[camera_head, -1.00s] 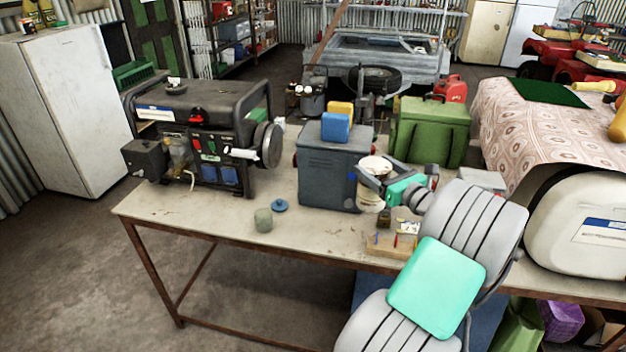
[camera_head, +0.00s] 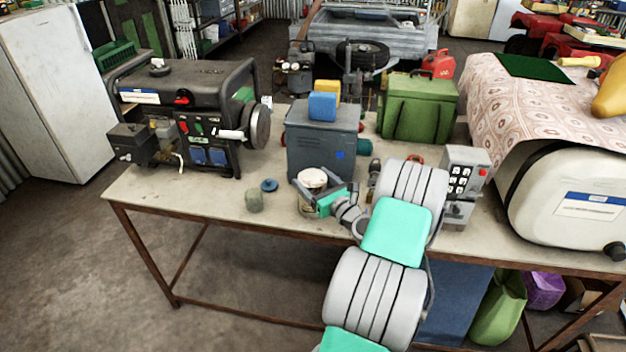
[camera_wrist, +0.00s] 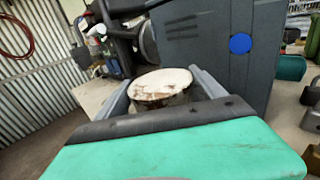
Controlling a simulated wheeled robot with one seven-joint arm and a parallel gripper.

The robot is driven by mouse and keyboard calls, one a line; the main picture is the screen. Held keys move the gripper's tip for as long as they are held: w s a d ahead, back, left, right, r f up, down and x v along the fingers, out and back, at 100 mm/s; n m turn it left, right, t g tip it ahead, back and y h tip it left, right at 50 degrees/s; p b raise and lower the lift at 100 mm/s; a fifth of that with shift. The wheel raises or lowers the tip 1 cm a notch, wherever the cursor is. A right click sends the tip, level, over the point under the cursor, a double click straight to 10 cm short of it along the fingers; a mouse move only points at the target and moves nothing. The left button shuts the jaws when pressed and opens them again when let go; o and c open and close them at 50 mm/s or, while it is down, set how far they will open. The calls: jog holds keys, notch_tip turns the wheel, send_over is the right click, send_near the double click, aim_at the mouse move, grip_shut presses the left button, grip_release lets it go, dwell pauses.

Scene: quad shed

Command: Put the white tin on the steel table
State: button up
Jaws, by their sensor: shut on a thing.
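The white tin (camera_head: 313,178) is a small round tin with a pale, brown-stained lid. My gripper (camera_head: 312,188) is shut on it, a finger on each side, in front of the grey metal box. In the wrist view the tin (camera_wrist: 160,84) stands upright between the two fingers (camera_wrist: 160,92), its lower part hidden by my gripper's body. The table (camera_head: 200,198) has a pale, worn top and brown metal legs. The tin is over its front part; I cannot tell whether its base touches the top. No other table is clearly seen as the steel table.
The grey box (camera_head: 322,140) with blue and yellow blocks stands just behind the tin. A generator (camera_head: 190,115) stands left, and a small greenish jar (camera_head: 254,201) and blue lid (camera_head: 269,185) sit nearby. A green case (camera_head: 418,108) and keypad device (camera_head: 464,180) are right.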

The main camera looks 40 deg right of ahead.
jog(key=o, duration=2.1)
jog(key=shift+f, duration=0.1)
jog(key=shift+c, duration=0.2)
jog(key=shift+s, duration=0.25)
jog(key=s+b, duration=0.2)
jog(key=s, duration=0.1)
jog(key=s+b, duration=0.2)
jog(key=s, duration=0.1)
jog(key=s+a+b, duration=0.1)
jog(key=s+b, duration=0.1)
jog(key=shift+s+a+f, duration=0.1)
jog(key=shift+s+f, duration=0.15)
jog(key=shift+s, duration=0.15)
jog(key=shift+s+a+r+b, duration=0.2)
jog(key=shift+s+b, duration=0.5)
jog(key=shift+b, duration=0.35)
jog(key=shift+s+a+r+b, duration=0.1)
jog(key=shift+s+r+b, duration=0.1)
jog(key=shift+s+b, duration=0.65)
jog(key=shift+w, duration=0.2)
